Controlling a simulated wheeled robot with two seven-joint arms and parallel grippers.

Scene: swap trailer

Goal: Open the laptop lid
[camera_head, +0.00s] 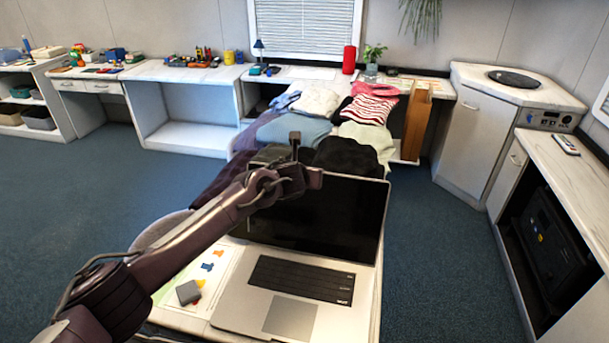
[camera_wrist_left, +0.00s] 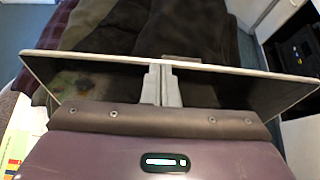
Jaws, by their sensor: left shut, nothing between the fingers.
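The silver laptop (camera_head: 290,290) sits on a table in front of me. Its lid (camera_head: 345,215) stands raised, with the dark screen facing me and the keyboard (camera_head: 302,278) exposed. My left gripper (camera_head: 305,176) is at the lid's top edge, over its left part. In the left wrist view the lid's edge (camera_wrist_left: 240,70) runs across the picture, and the fingers of my left gripper (camera_wrist_left: 161,84) are together against or just in front of it. I cannot tell whether they touch it. The fingers are shut with nothing between them. My right gripper is not in view.
A grey block (camera_head: 188,292) lies on a sheet with coloured shapes (camera_head: 212,268) left of the laptop. Piled folded clothes (camera_head: 340,125) lie behind the lid. A counter (camera_head: 570,185) stands at the right. Blue carpet is open on the left.

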